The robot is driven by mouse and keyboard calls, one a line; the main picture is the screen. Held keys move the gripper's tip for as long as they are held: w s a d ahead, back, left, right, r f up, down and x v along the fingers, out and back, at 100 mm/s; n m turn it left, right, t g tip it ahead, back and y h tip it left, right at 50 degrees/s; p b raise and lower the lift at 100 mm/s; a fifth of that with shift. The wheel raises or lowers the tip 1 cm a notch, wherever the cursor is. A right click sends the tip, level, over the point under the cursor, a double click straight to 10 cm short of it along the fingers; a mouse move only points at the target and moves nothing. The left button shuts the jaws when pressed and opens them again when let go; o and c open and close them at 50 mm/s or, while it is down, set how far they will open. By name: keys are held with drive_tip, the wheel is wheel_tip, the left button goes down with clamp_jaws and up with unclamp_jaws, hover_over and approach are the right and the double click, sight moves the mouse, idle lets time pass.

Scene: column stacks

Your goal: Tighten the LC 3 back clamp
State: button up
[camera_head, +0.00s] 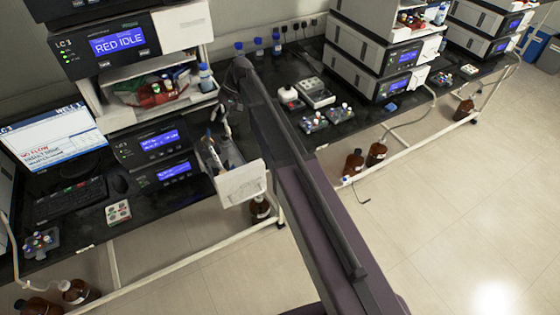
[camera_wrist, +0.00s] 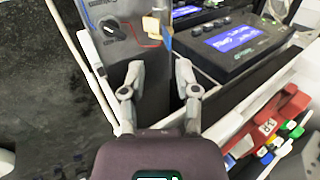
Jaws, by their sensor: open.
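Beyond the fingertips are a small tan piece (camera_wrist: 151,27), a blue strip (camera_wrist: 168,42) and a dark knob (camera_wrist: 113,30) by a red line. I cannot tell which part is the back clamp. In the head view my arm hides the gripper's fingers.
A module with a blue display (camera_wrist: 232,40) lies right of the fingers, and a tray with red and coloured caps (camera_wrist: 265,125) is lower right. A monitor (camera_head: 52,140) and keyboard (camera_head: 72,200) stand left on the black bench.

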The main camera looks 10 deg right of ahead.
drive_tip(key=p+v, duration=0.6)
drive_tip(key=v, duration=0.1)
drive_tip(key=s+d+f+m+h+b, duration=0.1)
drive_tip(key=s+d+f+b, duration=0.4)
drive_tip(key=s, duration=0.6)
drive_tip(key=s+d+f+m+t+h+b, duration=0.1)
drive_tip(key=s+d+f+h+b, duration=0.3)
drive_tip(key=s+d+f, duration=0.3)
drive_tip(key=shift+s+d+m+t+b, duration=0.3)
drive_tip(key=shift+s+d+m+b, duration=0.25)
drive_tip(key=shift+s, duration=2.05)
drive_tip(key=shift+f, duration=0.1)
drive_tip(key=n+g+y+p, duration=0.1)
drive_tip(key=n+y+p, duration=0.2)
drive_tip(key=p, duration=1)
approach(209, 131)
drive_tip(key=w+v, duration=0.1)
drive_tip(key=v, duration=0.3)
drive_tip(key=shift+s+a+f, duration=0.15)
drive_tip(key=shift+a+f, duration=0.05)
drive_tip(key=shift+f, duration=0.05)
drive_tip(key=shift+f+b, duration=0.2)
drive_tip(key=shift+b, duration=0.1)
drive_tip(key=b+x, duration=1.2)
drive_tip(key=x, duration=0.1)
drive_tip(key=shift+f, duration=0.2)
